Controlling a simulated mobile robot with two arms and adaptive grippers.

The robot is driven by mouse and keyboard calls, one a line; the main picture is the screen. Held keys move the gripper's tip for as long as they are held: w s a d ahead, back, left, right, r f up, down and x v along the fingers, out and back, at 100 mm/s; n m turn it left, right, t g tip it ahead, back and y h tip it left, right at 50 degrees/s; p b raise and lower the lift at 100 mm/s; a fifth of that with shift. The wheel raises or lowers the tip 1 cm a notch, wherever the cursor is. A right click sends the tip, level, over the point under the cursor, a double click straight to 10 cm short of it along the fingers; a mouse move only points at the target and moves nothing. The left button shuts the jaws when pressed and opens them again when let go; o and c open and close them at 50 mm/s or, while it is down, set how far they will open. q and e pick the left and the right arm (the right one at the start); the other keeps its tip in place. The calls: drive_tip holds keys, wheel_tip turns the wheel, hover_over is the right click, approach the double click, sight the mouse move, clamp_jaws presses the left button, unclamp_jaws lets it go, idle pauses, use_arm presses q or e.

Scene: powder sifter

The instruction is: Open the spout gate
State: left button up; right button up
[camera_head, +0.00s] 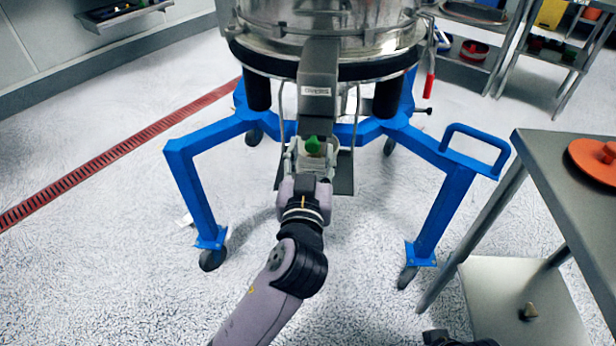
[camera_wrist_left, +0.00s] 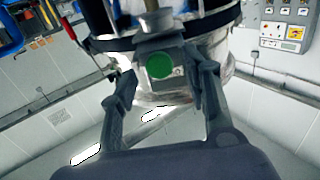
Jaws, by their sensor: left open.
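The sifter (camera_head: 318,48) stands in its blue frame with a grey spout (camera_head: 318,75) pointing down at me. A round green knob (camera_head: 312,144) sits at the spout's lower end; it also shows face-on in the left wrist view (camera_wrist_left: 160,66). My left gripper (camera_head: 310,158) is open just in front of the knob. In the left wrist view its fingers (camera_wrist_left: 166,78) stand on either side of the knob and the spout end, with a gap visible around the knob. Whether the fingertips touch the spout is unclear. The gate itself is not clearly visible.
The blue frame's legs (camera_head: 195,190) stand on castors either side of my left arm. A steel table (camera_head: 555,165) with an orange lid (camera_head: 595,158) is at the right. A dark part, possibly of my right arm, shows at the bottom edge. A red floor drain (camera_head: 90,170) runs at the left.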

use_arm(q)
drive_tip(key=s, duration=0.9)
drive_tip(key=shift+a, duration=0.3)
drive_tip(key=shift+s, duration=0.1)
